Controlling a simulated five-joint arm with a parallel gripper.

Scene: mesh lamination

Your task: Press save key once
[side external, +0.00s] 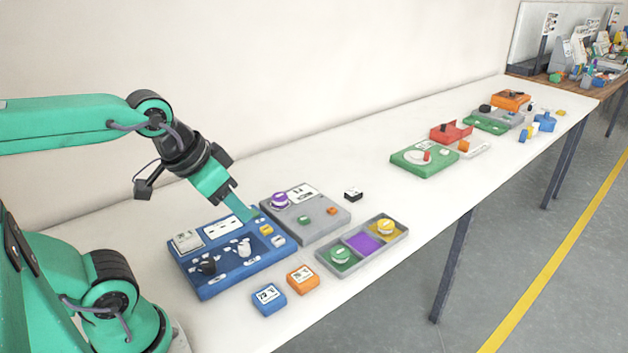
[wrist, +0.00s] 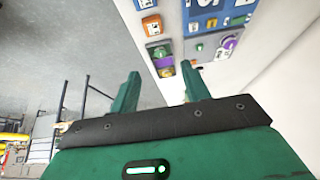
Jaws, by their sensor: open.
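A blue panel (side external: 232,282) lies on the table in front of my arm. Near its right edge is a column of small keys, among them a yellow key (side external: 266,230) and a white key (side external: 278,241). Their labels are too small to read, so I cannot tell which is the save key. My gripper (side external: 246,214) points down at the panel's back right corner, by the top of that column. Whether it touches is unclear. In the wrist view my gripper's two green fingers (wrist: 162,82) stand apart with nothing between them.
A grey panel (side external: 323,228) with a purple knob (side external: 281,200) stands close behind the blue panel. A grey tray (side external: 400,240) with round pieces is to the right. A blue block (side external: 268,299) and an orange block (side external: 302,279) lie in front.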

